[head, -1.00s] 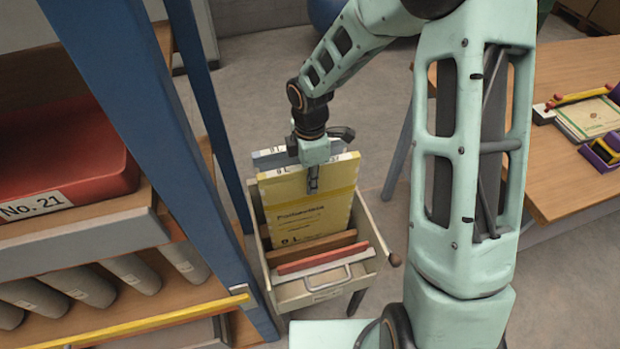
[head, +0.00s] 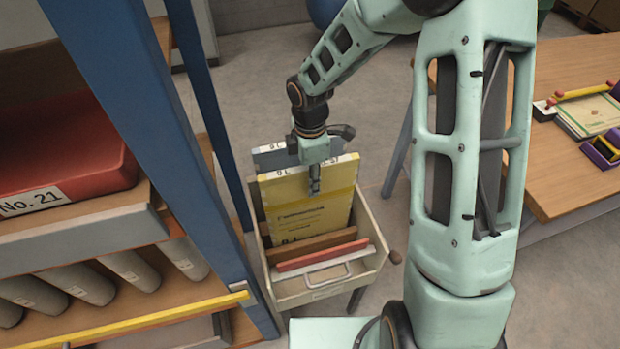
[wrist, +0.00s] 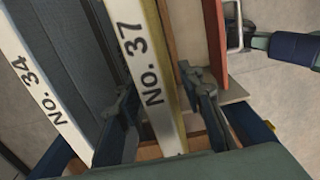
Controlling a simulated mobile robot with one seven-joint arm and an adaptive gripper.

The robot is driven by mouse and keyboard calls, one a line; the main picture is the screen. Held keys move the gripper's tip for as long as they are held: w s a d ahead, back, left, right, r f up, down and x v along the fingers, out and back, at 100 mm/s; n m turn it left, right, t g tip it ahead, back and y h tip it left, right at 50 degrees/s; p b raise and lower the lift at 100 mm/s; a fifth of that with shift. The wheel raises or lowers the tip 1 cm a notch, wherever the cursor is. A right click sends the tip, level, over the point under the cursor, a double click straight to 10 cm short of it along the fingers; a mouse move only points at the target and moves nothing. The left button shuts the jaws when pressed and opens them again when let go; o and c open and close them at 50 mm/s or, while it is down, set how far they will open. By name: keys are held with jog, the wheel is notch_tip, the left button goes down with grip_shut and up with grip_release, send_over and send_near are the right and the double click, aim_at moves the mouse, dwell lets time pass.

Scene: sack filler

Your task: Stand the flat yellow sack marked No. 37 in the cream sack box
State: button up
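The flat yellow sack (head: 325,208) stands nearly upright, with its lower part down inside the cream sack box (head: 341,291). Its white top edge reads No. 37 in the wrist view (wrist: 150,85). In the wrist view my gripper's fingers (wrist: 165,105) flank the labelled edge. The sack's bottom is hidden behind a brown board (head: 312,246), so I cannot tell whether it touches the box floor.
A grey-blue sack marked No. 34 (wrist: 42,100) stands right behind the yellow one. A thin red piece (head: 322,256) lies nearer the box front. A blue rack post (head: 165,140) rises close at left, and a wooden table (head: 560,150) stands at right.

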notch_tip(320, 180, up, 12)
jog(key=shift+f, duration=0.1)
